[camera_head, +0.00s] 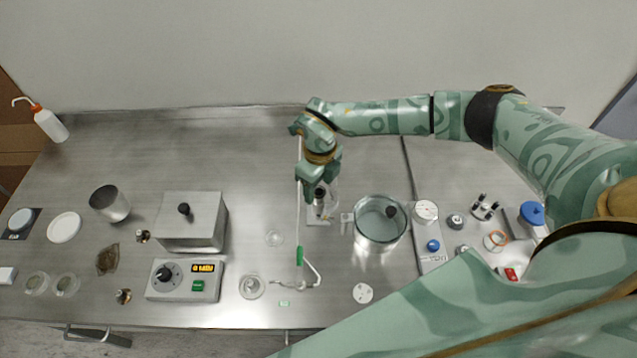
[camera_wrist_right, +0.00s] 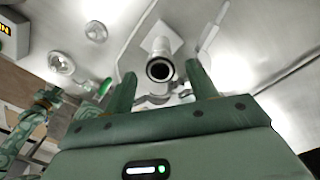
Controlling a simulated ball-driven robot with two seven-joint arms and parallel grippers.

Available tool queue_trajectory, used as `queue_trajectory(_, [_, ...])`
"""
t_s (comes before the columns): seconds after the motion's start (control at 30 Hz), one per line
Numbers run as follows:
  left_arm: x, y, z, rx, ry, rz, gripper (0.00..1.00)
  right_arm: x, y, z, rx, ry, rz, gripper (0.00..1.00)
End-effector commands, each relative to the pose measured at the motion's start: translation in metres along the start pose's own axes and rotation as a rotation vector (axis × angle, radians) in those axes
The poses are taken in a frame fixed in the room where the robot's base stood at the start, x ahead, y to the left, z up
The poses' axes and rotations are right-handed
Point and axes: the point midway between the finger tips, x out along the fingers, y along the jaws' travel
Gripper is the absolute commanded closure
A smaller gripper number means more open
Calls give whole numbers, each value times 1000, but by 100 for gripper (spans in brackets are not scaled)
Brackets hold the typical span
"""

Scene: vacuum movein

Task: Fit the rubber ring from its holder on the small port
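My right gripper (camera_head: 318,195) points down over a small grey plate (camera_head: 318,218) near the middle of the bench. In the right wrist view its two fingers (camera_wrist_right: 163,84) are apart, with a pale upright tube (camera_wrist_right: 160,48) showing between them. The tube's end has a dark rim (camera_wrist_right: 159,70); I cannot tell whether this rim is the rubber ring, or whether the tube is the port or the holder. No contact between fingers and tube is clear. An orange ring (camera_head: 495,241) lies at the right. My left gripper does not show in the head view.
A glass dish (camera_head: 380,238) stands close to the right of my right gripper. A thin hose with a green part (camera_head: 299,255) runs at its left. A metal box (camera_head: 190,230) and a controller (camera_head: 186,281) stand further left. Small parts crowd the right side.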

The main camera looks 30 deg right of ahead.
Motion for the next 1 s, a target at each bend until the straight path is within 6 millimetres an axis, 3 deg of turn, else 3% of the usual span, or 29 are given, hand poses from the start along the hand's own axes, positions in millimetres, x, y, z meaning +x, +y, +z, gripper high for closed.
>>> queue_trajectory(0.23, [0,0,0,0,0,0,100,-1,0,0,0,0,0,44])
queue_trajectory(0.37, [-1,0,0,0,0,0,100,-11,0,1,-1,-3,-1,44])
queue_trajectory(0.47, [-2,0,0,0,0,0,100,-30,-1,1,-1,-4,-2,44])
queue_trajectory(0.8, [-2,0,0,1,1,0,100,-120,-1,1,-1,-4,-2,44])
queue_trajectory(1.0, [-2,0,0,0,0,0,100,-153,-1,1,1,-2,-1,44])
